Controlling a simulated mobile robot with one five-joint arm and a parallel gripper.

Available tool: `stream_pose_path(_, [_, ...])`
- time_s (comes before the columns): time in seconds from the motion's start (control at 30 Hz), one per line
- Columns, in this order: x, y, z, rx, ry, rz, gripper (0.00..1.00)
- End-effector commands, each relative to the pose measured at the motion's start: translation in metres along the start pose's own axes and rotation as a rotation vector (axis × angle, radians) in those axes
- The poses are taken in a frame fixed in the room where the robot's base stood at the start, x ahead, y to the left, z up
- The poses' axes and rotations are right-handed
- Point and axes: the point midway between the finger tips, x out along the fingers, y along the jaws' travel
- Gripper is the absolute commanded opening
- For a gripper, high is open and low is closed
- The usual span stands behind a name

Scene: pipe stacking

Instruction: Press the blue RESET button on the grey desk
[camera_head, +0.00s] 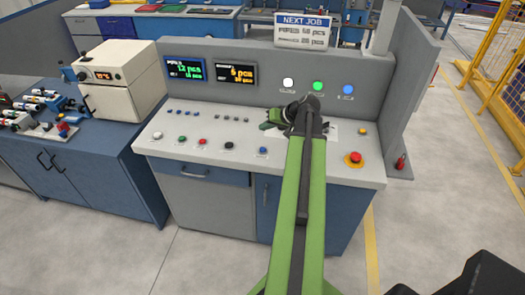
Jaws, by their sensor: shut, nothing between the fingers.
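The grey desk (321,173) stands ahead of me with a control panel on top. A blue button (262,151) sits near its front edge, at the right end of a row of larger buttons. The labels are too small to read, so I cannot tell which one is RESET. My green arm reaches over the desk's right part. My gripper (266,126) is shut and empty, behind the front blue button in the picture and apart from it. My arm's end partly hides the gripper.
Green (182,139), red (202,142) and black (228,146) buttons line the front edge. A red emergency button (354,159) is at the right. White, green and blue lights (347,89) are on the back panel. A beige oven (119,80) stands left.

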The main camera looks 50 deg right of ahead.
Motion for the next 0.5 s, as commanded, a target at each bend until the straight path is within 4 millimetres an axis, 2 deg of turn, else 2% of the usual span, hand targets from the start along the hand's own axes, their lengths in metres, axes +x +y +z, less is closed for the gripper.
stream_pose_path(0.27, [0.012,0.009,0.009,0.000,-0.001,0.000,0.00])
stream_pose_path(0.5, [0.036,0.027,0.027,0.001,-0.001,0.001,0.00])
